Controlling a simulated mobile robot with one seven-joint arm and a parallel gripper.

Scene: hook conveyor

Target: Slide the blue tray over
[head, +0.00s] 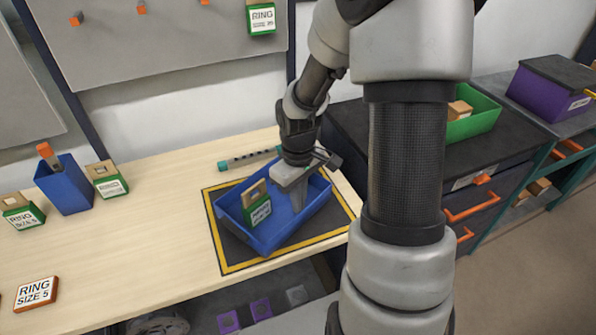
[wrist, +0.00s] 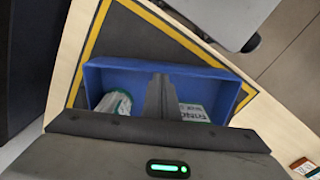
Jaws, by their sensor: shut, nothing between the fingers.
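The blue tray (head: 262,237) sits at an angle on a dark mat with a yellow border (head: 232,266), near the right end of the wooden bench. A green-labelled packet (head: 257,207) stands in it. In the wrist view the tray (wrist: 205,73) shows a green-and-white item (wrist: 115,102) on the left and a white-labelled item (wrist: 192,113) on the right. My gripper (head: 297,208) is shut with nothing between its fingers. It points down over the tray's right part; in the wrist view the fingers (wrist: 158,100) lie between the two items. I cannot tell whether they touch the tray.
A blue bin (head: 67,187) and several labelled packs stand at the left. A dark-topped cabinet with a green tray (head: 476,122) is at the right. The bench between the left packs and the mat is clear.

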